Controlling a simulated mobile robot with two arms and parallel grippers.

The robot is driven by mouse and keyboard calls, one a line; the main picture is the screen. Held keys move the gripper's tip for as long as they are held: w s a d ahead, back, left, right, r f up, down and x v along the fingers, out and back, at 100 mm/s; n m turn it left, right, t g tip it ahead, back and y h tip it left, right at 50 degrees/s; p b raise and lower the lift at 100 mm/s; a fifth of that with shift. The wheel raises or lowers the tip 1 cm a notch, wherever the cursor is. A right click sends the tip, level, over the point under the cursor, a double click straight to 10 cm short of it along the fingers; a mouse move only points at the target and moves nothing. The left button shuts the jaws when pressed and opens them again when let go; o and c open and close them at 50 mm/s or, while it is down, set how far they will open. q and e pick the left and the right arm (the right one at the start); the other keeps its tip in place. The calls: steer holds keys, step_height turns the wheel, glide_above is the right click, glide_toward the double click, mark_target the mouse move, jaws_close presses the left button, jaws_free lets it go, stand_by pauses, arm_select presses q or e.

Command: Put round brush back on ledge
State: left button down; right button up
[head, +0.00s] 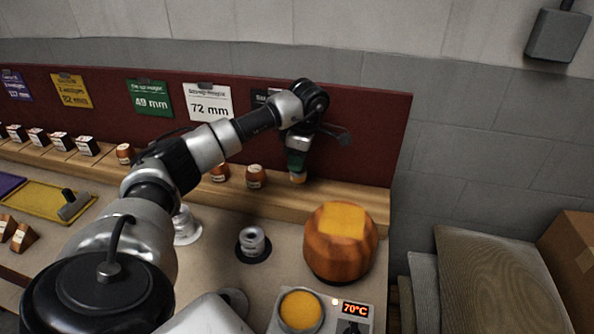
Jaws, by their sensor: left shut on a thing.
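My left gripper (297,168) is at the right part of the wooden ledge (345,198), in front of the dark red back panel. It points down and is shut on the round brush (298,178), of which only a small tan-orange end shows below the fingers. The rest of the brush is hidden by the gripper. The brush end is at or just above the ledge; I cannot tell whether it touches. My right gripper is not in view.
Small brown wooden pieces (256,176) stand on the ledge left of the gripper. A large wooden block (341,243) stands in front, near a heater reading 70°C (355,309). A grey spool-like fitting (252,241) is on the table. Cushions (490,275) lie at right.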

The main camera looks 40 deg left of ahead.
mark_target(304, 169)
arm_select(q)
step_height(304, 169, down, 4)
steer(key=shift+r+p, duration=0.1)
steer(key=shift+p, duration=0.2)
steer(key=shift+f, duration=0.25)
steer(key=c, duration=0.9)
jaws_free()
steer(key=shift+c, duration=0.2)
steer(key=shift+r, duration=0.3)
step_height(304, 169, up, 12)
steer(key=d, duration=0.1)
steer(key=shift+w+d+f+b, duration=0.2)
steer(key=shift+w+d+b, duration=0.05)
steer(key=shift+w+b, duration=0.2)
